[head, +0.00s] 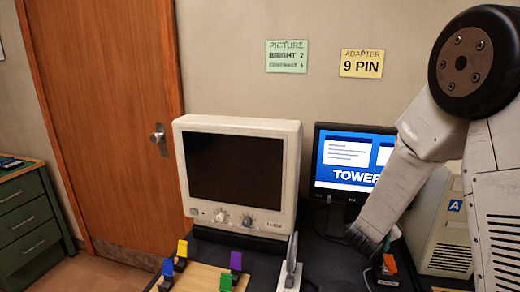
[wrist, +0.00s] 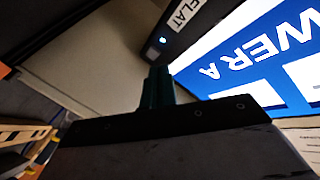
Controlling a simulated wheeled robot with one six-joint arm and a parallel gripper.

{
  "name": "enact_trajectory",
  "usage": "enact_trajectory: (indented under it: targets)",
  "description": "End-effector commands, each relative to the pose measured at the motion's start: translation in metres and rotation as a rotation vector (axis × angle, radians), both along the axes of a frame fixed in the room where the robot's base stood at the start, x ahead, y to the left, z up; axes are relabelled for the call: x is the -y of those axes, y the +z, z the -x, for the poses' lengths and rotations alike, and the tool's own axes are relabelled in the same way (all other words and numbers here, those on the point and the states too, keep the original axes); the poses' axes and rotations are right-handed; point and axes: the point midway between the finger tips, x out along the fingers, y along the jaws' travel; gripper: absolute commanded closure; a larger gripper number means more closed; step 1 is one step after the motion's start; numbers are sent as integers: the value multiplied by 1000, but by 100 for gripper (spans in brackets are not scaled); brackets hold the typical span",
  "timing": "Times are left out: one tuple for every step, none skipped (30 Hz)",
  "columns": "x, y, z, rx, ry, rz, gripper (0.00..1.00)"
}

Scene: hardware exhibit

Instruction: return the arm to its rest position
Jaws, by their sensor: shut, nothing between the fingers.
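My arm comes in from the right of the head view and bends down in front of the flat monitor.
A cream CRT monitor (head: 240,170) stands left of the arm. A beige computer case (head: 440,225) labelled A stands at right, partly behind the arm. Coloured connectors, including a purple one (head: 236,262), stand on a wooden board in front. An orange-topped block (head: 390,263) sits near the arm's end.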

Motion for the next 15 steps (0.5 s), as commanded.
enact_trajectory:
  targets:
    - [-13,16,-5,-28,78,-51,100]
    - [-22,22,-7,-55,128,-79,100]
    - [-34,29,-8,-95,196,-111,100]
    - [-44,35,-8,-124,247,-133,100]
    - [-53,40,-6,-154,299,-151,100]
    - [-67,48,-2,-197,367,-172,100]
    - [-76,53,2,-232,420,-184,100]
    - [-86,59,8,-267,471,-192,100]
    - [-99,66,16,-314,538,-202,100]
    - [-108,71,24,-353,588,-205,100]
    - [-117,76,33,-391,637,-207,100]
    - [-127,83,47,-445,701,-205,100]
    - [-135,87,58,-485,747,-201,100]
    - [-142,91,71,-527,793,-196,100]
    - [-149,96,88,-585,849,-188,100]
